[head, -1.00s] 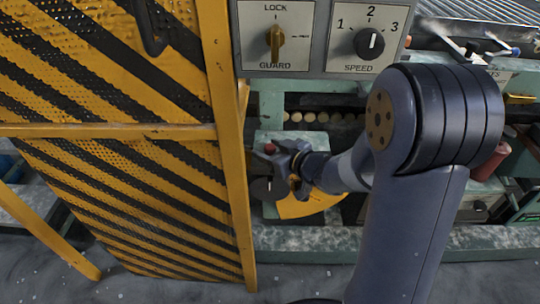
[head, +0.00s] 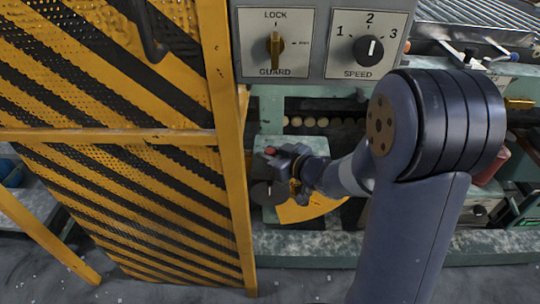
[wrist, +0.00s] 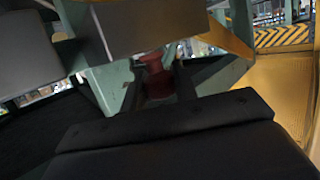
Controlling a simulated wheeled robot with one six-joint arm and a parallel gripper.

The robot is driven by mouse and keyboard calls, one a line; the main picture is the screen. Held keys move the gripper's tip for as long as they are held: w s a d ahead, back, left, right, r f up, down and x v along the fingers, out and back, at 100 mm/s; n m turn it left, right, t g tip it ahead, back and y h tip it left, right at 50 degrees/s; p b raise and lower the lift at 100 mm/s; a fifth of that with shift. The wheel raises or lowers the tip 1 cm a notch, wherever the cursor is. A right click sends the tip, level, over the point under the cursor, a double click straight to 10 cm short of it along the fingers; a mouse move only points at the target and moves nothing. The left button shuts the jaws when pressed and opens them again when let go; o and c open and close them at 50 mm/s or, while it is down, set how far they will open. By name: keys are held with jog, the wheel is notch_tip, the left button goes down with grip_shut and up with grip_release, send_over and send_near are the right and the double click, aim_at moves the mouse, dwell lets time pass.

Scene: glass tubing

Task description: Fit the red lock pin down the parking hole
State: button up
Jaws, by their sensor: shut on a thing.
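The red lock pin (wrist: 157,78) is between the two fingers of my gripper (wrist: 160,85) in the wrist view. Its red top also shows as a small spot in the head view (head: 270,151). My gripper (head: 272,160) is shut on the pin, in front of the green machine frame and just right of the yellow guard post. The pin's lower end is hidden, and I cannot make out the parking hole. A dark round disc (head: 268,193) sits just below my gripper, beside a yellow plate (head: 312,208).
A yellow-and-black striped mesh guard (head: 120,200) fills the left, with its post (head: 229,150) close to my gripper. A panel with a guard lock switch (head: 275,45) and a speed knob (head: 369,46) hangs above. Rollers (head: 485,15) lie at the back right.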

notch_tip(320, 180, up, 10)
jog(key=p, duration=0.5)
jog(key=shift+f, duration=0.1)
jog(key=shift+d, duration=0.1)
